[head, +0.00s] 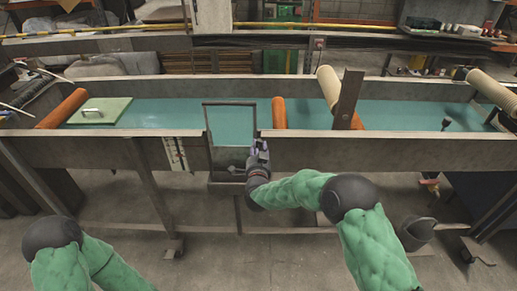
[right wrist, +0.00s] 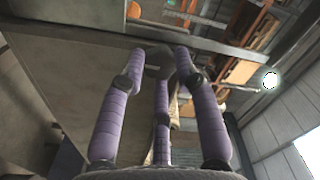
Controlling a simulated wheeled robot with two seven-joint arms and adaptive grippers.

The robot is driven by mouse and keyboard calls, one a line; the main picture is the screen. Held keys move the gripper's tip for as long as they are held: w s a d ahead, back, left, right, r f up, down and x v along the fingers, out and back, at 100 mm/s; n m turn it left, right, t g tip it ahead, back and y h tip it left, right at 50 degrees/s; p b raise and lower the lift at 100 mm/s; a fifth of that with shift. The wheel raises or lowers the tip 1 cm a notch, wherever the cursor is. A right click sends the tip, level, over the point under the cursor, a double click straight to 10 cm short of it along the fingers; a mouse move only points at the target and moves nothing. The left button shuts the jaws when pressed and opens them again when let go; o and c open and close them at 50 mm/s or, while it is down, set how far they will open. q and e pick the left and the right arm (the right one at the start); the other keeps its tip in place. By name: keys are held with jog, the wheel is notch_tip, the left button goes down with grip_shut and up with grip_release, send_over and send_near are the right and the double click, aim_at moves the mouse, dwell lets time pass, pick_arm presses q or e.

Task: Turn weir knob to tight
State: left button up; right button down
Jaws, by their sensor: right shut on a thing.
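The weir is a dark metal frame (head: 230,104) standing in an opening in the near wall of a long flume. My right gripper (head: 261,146) is at the right side of this frame, near its lower part. In the right wrist view, its purple fingers (right wrist: 160,72) are closed around a dark grey knob (right wrist: 158,60). The fingers cover part of the knob, and its setting cannot be read. In the head view the knob is hidden by the gripper. My left arm shows at the lower left, but its gripper is out of view.
The flume's near wall (head: 80,150) runs across the picture. Orange rollers (head: 62,108) and beige rollers (head: 328,88) lie across the flume. A green board with a handle (head: 100,111) is at the left.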

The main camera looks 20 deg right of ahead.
jog(key=c, duration=0.9)
grip_release()
jog(key=shift+s, duration=0.1)
jog(key=v, duration=1.1)
jog(key=shift+s, duration=0.4)
jog(key=shift+a, duration=0.15)
